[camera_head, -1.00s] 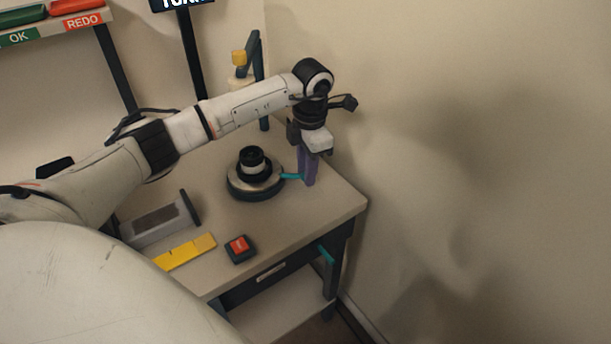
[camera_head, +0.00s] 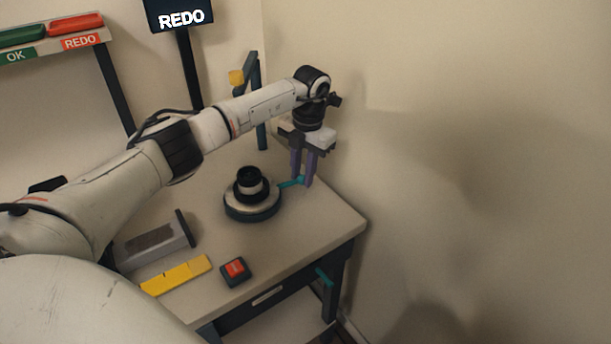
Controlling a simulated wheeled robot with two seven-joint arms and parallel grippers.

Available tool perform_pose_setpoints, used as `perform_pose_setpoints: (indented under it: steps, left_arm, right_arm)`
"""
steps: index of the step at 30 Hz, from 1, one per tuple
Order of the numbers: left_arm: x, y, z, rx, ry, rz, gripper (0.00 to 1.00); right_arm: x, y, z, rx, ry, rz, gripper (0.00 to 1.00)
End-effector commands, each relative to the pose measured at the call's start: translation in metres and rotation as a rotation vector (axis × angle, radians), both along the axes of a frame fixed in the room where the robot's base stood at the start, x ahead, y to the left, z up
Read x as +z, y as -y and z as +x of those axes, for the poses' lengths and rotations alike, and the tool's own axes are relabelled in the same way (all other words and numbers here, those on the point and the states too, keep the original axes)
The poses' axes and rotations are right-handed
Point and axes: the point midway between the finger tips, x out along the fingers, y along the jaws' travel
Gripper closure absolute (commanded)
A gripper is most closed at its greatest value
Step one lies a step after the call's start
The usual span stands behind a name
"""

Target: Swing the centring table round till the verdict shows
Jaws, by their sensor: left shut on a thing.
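The centring table (camera_head: 252,208) is a round dark base with a pale top, standing on the bench. A black lens part (camera_head: 249,182) sits upright on it. A teal handle (camera_head: 291,183) sticks out from its right side. My left gripper (camera_head: 303,180) points down at the right of the table, its purple fingers shut on the teal handle. The dark sign (camera_head: 181,17) on a post at the back reads REDO in white. My right gripper is not in view.
On the bench (camera_head: 320,222) lie a red button box (camera_head: 234,271), a yellow bar (camera_head: 177,275) and a grey block device (camera_head: 154,243). A shelf at upper left holds a green tray (camera_head: 22,31) marked OK and a red tray (camera_head: 76,25) marked REDO. A wall stands close at right.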

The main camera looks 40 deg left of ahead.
Motion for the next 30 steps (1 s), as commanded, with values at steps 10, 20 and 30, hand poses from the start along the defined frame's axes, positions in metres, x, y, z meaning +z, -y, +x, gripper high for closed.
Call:
perform_pose_setpoints:
  steps: [10, 20, 30]
  left_arm:
    - [-0.001, -0.012, -0.001, 0.114, -0.01, -0.001, 1.0]
    - [-0.002, -0.016, -0.002, 0.15, -0.01, -0.001, 1.0]
    - [-0.002, -0.016, -0.002, 0.152, -0.01, -0.001, 1.0]
  right_arm:
    - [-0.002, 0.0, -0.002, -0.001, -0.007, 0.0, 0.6]
    - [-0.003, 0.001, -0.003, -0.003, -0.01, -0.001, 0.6]
    - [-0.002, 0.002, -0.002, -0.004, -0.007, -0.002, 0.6]
